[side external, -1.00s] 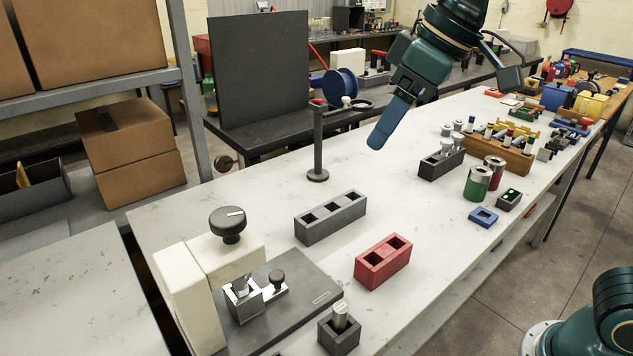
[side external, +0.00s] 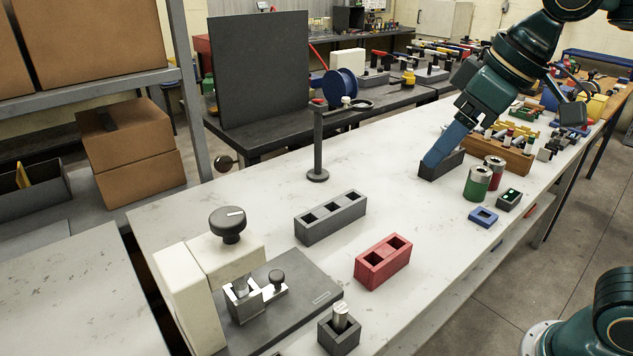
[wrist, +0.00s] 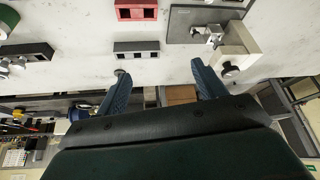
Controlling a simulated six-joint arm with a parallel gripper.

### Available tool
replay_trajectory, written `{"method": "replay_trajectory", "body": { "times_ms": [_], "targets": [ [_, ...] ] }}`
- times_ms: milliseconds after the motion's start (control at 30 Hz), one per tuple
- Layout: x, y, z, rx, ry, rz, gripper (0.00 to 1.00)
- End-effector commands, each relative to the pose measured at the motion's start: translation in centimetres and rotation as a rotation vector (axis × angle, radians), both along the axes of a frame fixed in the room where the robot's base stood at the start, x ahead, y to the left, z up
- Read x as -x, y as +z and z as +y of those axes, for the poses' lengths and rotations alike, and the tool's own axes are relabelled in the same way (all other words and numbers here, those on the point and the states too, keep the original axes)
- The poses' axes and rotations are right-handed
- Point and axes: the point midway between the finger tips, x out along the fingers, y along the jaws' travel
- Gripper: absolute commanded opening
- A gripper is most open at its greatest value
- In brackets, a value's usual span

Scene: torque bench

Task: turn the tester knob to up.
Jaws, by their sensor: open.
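The tester (side external: 200,285) is a cream housing on a dark grey base plate at the lower left of the side view. Its round black knob (side external: 228,224) sits on top, with a white line pointing to the right in the picture. In the wrist view the tester (wrist: 236,42) is at the upper right, its knob (wrist: 229,70) beside the right fingertip in the picture. My gripper (side external: 432,163) has blue fingers and is far from the knob in the side view, in front of a dark block. In the wrist view the gripper (wrist: 157,72) is open, with nothing between its fingers.
A post with a ring (side external: 318,150) stands behind a grey three-hole block (side external: 330,218). A red two-hole block (side external: 382,262) and a small dark block with a silver peg (side external: 339,335) lie nearer. Cans (side external: 478,182) and trays crowd the right.

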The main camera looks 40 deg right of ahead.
Motion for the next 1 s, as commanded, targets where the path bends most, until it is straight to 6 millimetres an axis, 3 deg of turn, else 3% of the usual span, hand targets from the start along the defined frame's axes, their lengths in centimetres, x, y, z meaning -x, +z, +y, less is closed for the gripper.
{"method": "replay_trajectory", "body": {
  "times_ms": [267, 433, 667, 1000],
  "targets": [
    [-0.3, 0.3, 0.2, 0.001, 0.004, 0.004, 0.70],
    [-1.7, 1.3, 0.9, 0.005, 0.012, 0.024, 0.70],
    [-5.2, 3.7, 3.1, 0.017, 0.034, 0.075, 0.70],
    [-10.5, 6.4, 7.7, 0.044, 0.065, 0.168, 0.70]
  ]
}}
